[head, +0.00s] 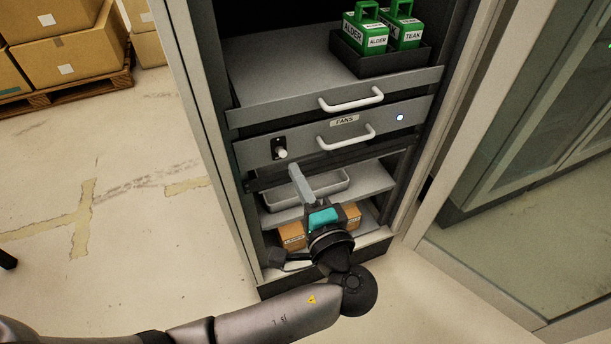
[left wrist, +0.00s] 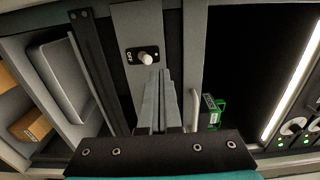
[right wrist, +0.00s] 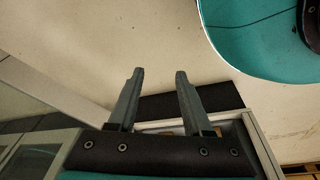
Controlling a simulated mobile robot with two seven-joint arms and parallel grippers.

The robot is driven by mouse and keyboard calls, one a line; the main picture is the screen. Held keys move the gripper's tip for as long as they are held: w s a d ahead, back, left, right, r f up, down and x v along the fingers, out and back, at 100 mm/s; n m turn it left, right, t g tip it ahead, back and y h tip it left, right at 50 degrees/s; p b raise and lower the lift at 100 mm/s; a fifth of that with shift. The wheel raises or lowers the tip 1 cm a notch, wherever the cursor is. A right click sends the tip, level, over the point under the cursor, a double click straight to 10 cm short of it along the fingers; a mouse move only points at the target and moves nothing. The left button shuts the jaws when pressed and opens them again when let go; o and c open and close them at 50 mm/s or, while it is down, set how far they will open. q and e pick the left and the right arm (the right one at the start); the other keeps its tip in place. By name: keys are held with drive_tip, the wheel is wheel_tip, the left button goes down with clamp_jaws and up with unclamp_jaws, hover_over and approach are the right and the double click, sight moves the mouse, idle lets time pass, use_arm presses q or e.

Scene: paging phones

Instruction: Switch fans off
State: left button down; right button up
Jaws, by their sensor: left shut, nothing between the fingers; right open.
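The fans drawer (head: 395,127) is a grey front labelled FANS, with a white handle (head: 346,137) and a lit round indicator (head: 400,117) at its right. A toggle switch (head: 281,152) with a white knob on a black plate sits at its left end. The switch also shows in the left wrist view (left wrist: 146,58), just beyond my fingertips. My left gripper (head: 298,170) is shut and empty, just below and right of the switch; contact cannot be told. My right gripper (right wrist: 157,75) is open and empty, seen only in its own wrist view.
Green boxes labelled ALDER (head: 365,38) and TEAK (head: 405,32) stand in a black tray above. Below the drawer are a grey tray (head: 335,184) and cardboard boxes (head: 292,235). A glass-doored cabinet (head: 545,140) stands right. The floor at left is open.

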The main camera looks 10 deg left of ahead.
use_arm(q)
drive_tip(key=b+x, duration=0.1)
drive_tip(key=x, duration=0.5)
drive_tip(key=shift+x, duration=0.9)
use_arm(e)
drive_tip(key=shift+w+a+r, duration=0.25)
drive_tip(key=shift+w+r, duration=0.1)
drive_tip(key=shift+r, duration=0.25)
drive_tip(key=shift+w+a+r, duration=0.25)
drive_tip(key=shift+w+r, duration=0.1)
drive_tip(key=shift+r, duration=0.2)
use_arm(q)
drive_tip(key=shift+f, duration=0.25)
use_arm(e)
drive_tip(key=shift+f, duration=0.2)
use_arm(q)
drive_tip(key=shift+f+b, duration=0.55)
drive_tip(key=shift+b, duration=0.15)
drive_tip(key=shift+r+p, duration=0.75)
drive_tip(key=p, duration=0.2)
approach(283, 153)
drive_tip(key=shift+w+a+r, duration=0.3)
drive_tip(key=shift+w+r, duration=0.25)
drive_tip(key=shift+r, duration=0.15)
use_arm(e)
drive_tip(key=shift+w+v, duration=0.25)
drive_tip(key=shift+v, duration=0.85)
